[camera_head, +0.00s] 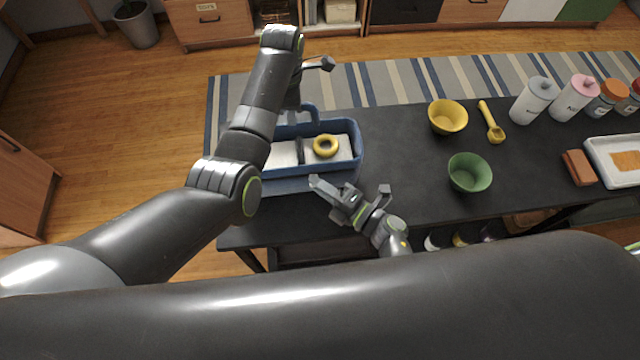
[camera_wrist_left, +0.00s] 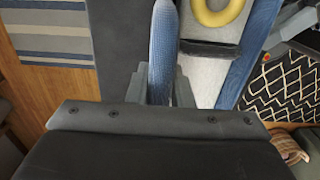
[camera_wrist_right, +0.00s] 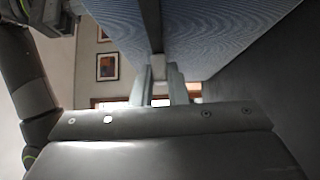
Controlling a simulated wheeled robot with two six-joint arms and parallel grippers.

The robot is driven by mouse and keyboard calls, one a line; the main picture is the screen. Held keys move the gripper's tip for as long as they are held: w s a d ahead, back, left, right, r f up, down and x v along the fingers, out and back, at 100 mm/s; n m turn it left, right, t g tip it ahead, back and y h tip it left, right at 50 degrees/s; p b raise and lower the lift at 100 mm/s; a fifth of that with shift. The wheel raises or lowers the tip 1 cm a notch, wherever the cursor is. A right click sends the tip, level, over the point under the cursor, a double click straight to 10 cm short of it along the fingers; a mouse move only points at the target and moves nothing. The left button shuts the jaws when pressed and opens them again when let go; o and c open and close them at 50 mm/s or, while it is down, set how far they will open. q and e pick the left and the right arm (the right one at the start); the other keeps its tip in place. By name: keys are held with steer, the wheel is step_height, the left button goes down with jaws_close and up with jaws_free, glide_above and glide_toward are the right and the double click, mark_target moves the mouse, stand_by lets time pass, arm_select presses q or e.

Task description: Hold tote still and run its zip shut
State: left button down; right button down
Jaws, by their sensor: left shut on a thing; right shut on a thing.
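The blue tote (camera_head: 357,160) stands on the left end of the black table, its top open and its pale inside showing. A yellow ring (camera_head: 326,146) lies in it. My left gripper (camera_wrist_left: 160,88) is shut on a blue band of the tote, its rim or handle; I cannot tell which. In the head view the left arm hides that grip. My right gripper (camera_wrist_right: 160,88) is shut on a small pale grey piece, apparently the zip pull (camera_wrist_right: 159,66), at the end of a dark strip (camera_wrist_right: 151,25) on the tote's blue fabric. In the head view that gripper (camera_head: 350,190) is at the tote's near right corner.
Right of the tote on the table (camera_head: 395,150) are a yellow bowl (camera_head: 448,117), a green bowl (camera_head: 469,173) and a yellow scoop (camera_head: 491,122). Bottles (camera_head: 533,101) and a white tray (camera_head: 615,160) stand farther right. The tabletop between tote and bowls is clear.

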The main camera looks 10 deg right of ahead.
arm_select(q)
steer(key=shift+r, duration=0.1)
arm_select(e)
steer(key=d, duration=0.9)
steer(key=shift+f, duration=0.1)
steer(key=c, duration=1.4)
jaws_free()
steer(key=v, duration=1.2)
steer(key=shift+w, duration=0.1)
arm_select(q)
steer(key=c, duration=1.2)
jaws_free()
